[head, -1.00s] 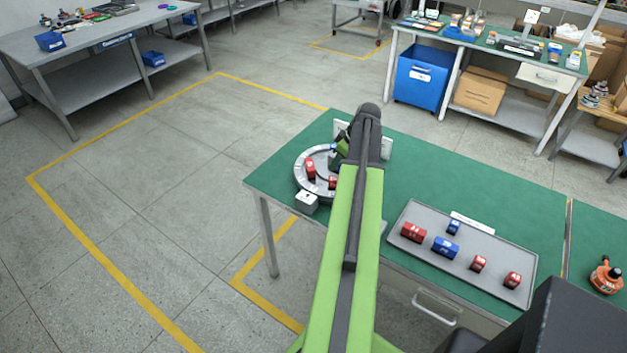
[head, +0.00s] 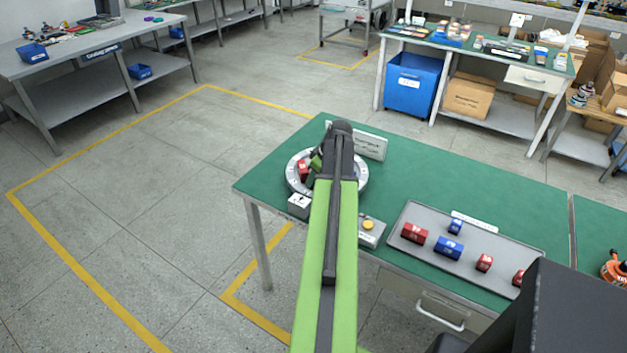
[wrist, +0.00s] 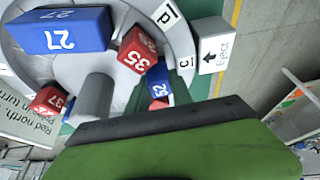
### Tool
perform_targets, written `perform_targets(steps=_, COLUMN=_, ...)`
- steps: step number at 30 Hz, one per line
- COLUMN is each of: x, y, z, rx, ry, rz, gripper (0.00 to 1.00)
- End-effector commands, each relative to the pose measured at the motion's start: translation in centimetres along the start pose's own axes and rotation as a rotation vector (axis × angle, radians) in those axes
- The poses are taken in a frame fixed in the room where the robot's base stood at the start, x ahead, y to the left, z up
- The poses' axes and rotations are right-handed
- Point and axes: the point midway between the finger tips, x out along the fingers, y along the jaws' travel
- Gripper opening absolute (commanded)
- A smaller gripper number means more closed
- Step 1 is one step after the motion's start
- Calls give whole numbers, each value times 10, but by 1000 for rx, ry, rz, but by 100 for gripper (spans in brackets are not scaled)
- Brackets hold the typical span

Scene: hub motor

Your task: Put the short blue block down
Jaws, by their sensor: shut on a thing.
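My gripper (head: 317,164) is over the round grey motor ring (head: 292,176) on the green table, and my arm hides much of the ring. In the wrist view a short blue block (wrist: 157,78) marked 52 shows at the jaw, partly covered by it. My gripper is shut on it. I cannot tell whether the block touches the ring. In the ring are a long blue block (wrist: 62,33) marked 27, a red block (wrist: 137,50) marked 35 and a red block (wrist: 49,101) marked 37. A grey post (wrist: 93,97) stands among them.
A grey tray (head: 490,246) with several red and blue blocks lies to the right. A yellow-button box (head: 369,228), a white box (head: 299,205) and an upright sign (head: 370,145) stand close around the ring. The table's back middle is clear.

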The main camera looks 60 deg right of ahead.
Motion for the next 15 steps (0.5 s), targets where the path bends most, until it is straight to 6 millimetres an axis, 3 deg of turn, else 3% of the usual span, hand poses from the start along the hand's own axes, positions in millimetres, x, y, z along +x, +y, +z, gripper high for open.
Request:
perform_targets(steps=2, x=4, y=1, z=2, rx=1, ry=0, rz=0, gripper=0)
perform_targets(steps=3, x=3, y=1, z=2, rx=1, ry=0, rz=1, gripper=30)
perform_targets(steps=7, x=2, y=1, z=2, rx=2, ry=0, rz=1, gripper=47)
perform_targets(steps=15, x=-5, y=2, z=0, rx=3, ry=1, rz=3, gripper=49)
